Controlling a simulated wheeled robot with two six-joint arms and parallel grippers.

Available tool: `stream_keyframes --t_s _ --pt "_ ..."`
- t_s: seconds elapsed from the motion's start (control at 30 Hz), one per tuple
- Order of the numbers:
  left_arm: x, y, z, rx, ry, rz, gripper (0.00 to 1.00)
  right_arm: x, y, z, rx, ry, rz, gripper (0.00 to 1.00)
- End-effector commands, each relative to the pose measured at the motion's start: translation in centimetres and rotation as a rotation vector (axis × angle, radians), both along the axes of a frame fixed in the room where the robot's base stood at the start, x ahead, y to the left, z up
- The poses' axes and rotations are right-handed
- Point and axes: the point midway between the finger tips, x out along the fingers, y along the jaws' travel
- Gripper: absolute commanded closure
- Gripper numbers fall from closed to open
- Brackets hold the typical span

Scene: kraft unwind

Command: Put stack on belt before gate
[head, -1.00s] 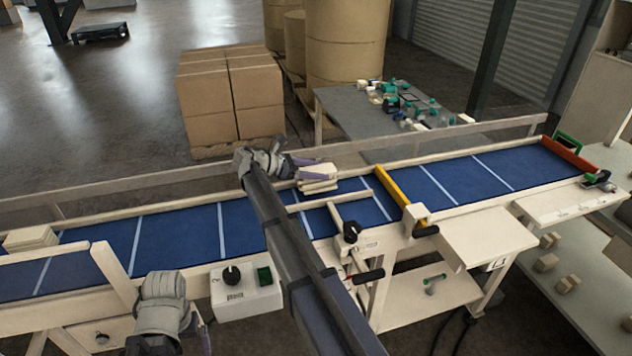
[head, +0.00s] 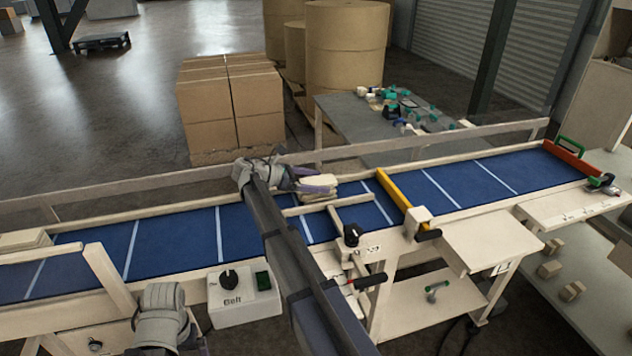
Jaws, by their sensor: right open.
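A small stack of pale pieces (head: 320,188) sits on the blue belt (head: 180,240), left of the yellow gate bar (head: 393,190) and behind a pale guide frame. My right gripper (head: 318,184) is open at the stack, its purple fingers close to it; whether they touch it I cannot tell. My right arm crosses the belt from the lower right. My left gripper (head: 196,343) is low in front of the belt, mostly cut off by the bottom edge, so its jaws are unclear. Another pale stack (head: 24,241) is at the belt's far left.
A control box (head: 244,296) with a black knob and a "Belt" label stands at the belt's front. A red bar (head: 572,160) crosses the belt's right end. A rail runs behind the belt. The belt between the yellow and red bars is clear.

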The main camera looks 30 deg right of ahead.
Motion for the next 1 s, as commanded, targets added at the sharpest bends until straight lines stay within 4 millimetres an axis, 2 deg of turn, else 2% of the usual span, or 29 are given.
stream_keyframes --t_s 0.23,0.7,0.8,1.0 --pt "0.0 0.0 0.6 0.0 0.0 0.0 0.0 0.1 0.2 0.6 0.0 0.0 0.001 0.01" --pt "0.0 0.0 3.7 0.0 0.0 0.0 0.0 2.2 8.4 3.7 0.0 0.0 0.002 0.01" --pt "0.0 0.0 4.1 0.0 0.0 0.0 0.0 2.4 9.6 4.1 0.0 -0.001 0.002 0.01" --pt "0.0 0.0 4.4 0.0 0.0 -0.001 0.0 2.6 10.9 4.4 0.0 0.0 0.0 0.01"
